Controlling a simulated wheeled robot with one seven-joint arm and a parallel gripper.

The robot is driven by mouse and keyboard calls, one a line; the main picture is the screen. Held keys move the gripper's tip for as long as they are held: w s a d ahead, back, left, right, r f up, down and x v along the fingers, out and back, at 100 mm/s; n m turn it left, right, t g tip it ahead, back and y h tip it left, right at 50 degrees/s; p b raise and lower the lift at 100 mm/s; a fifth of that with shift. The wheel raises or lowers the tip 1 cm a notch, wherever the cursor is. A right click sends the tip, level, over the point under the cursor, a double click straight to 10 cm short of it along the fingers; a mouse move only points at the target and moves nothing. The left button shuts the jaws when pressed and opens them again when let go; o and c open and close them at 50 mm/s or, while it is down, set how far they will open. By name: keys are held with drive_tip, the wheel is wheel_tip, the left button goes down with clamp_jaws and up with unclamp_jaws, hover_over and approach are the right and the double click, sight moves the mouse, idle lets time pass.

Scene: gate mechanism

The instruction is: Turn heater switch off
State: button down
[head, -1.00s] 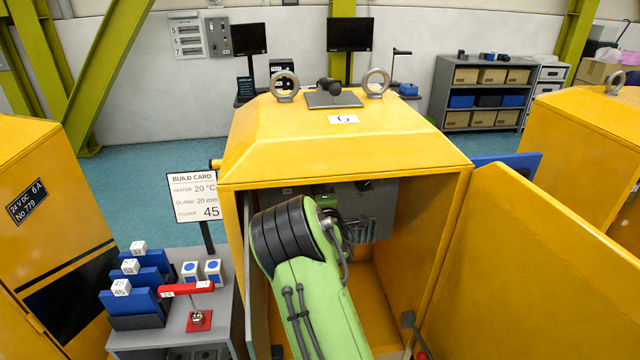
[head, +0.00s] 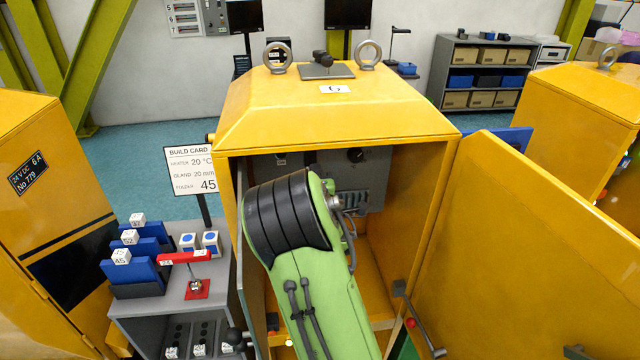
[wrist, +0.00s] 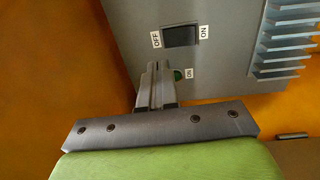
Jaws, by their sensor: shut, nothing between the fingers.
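The heater switch is a black rocker (wrist: 180,36) on a grey panel (wrist: 225,70). In the wrist view an OFF label is on its left and an ON label on its right. Which side is pressed I cannot tell. A round green lamp (wrist: 179,74) with an ON label sits below the switch, partly behind a finger. My gripper (wrist: 154,67) is shut and empty, its tips below and slightly left of the switch. Contact with the panel is not clear. In the head view my arm reaches into the open yellow cabinet (head: 335,125) and hides the gripper and the switch.
The grey panel carries a dark knob (head: 355,155) and metal fins (wrist: 285,40). The open cabinet door (head: 530,250) stands to the right of my arm. A grey bench (head: 215,290) with blue holders and a red lever (head: 184,258) is left of the cabinet.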

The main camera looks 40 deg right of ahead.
drive_tip(key=s, duration=0.1)
drive_tip(key=s+a, duration=0.1)
drive_tip(key=s, duration=0.1)
drive_tip(key=s+a+r+p, duration=0.1)
drive_tip(key=shift+s+r, duration=0.1)
drive_tip(key=shift+s, duration=0.2)
drive_tip(key=shift+s, duration=0.1)
